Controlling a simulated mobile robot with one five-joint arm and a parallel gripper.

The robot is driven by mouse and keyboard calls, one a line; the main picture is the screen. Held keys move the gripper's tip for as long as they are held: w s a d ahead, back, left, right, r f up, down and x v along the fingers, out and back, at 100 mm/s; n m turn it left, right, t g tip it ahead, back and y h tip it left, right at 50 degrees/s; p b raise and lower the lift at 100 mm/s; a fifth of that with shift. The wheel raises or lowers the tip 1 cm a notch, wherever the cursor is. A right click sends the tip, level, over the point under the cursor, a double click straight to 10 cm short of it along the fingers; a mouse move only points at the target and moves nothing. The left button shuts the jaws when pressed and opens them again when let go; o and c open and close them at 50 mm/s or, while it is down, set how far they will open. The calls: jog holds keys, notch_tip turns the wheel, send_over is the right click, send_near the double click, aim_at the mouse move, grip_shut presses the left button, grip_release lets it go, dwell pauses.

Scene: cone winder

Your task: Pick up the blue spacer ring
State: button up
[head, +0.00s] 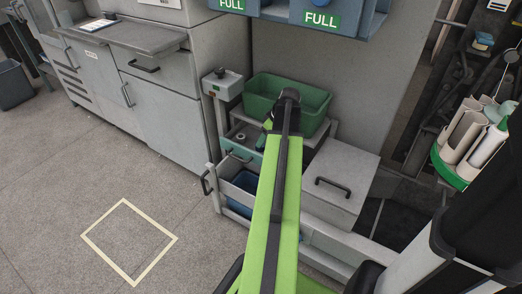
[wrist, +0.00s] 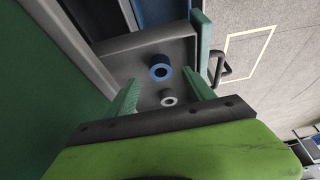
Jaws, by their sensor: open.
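The blue spacer ring (wrist: 153,74) lies in a grey open drawer (wrist: 135,50) in the wrist view, with its dark hole facing the camera. A smaller pale ring (wrist: 163,101) lies apart from it, nearer to me. My gripper (wrist: 160,92) is open, with one green finger on each side of the rings; neither finger touches the blue ring. The blue ring lies a little beyond the fingertips in the picture, roughly midway between them. In the head view the drawer (head: 232,140) is pulled out, and my arm hides much of it.
A green bin (head: 262,84) stands above the drawer, and its wall fills the left of the wrist view. A lower open drawer holds a blue bin (head: 240,188). A grey box with a handle (head: 345,172) stands to the right. The floor at left is clear around a taped square (head: 105,218).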

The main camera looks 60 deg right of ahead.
jog(key=b+x, duration=0.4)
jog(key=x, duration=0.1)
jog(key=shift+f, duration=0.15)
jog(key=shift+r, duration=0.25)
grip_shut()
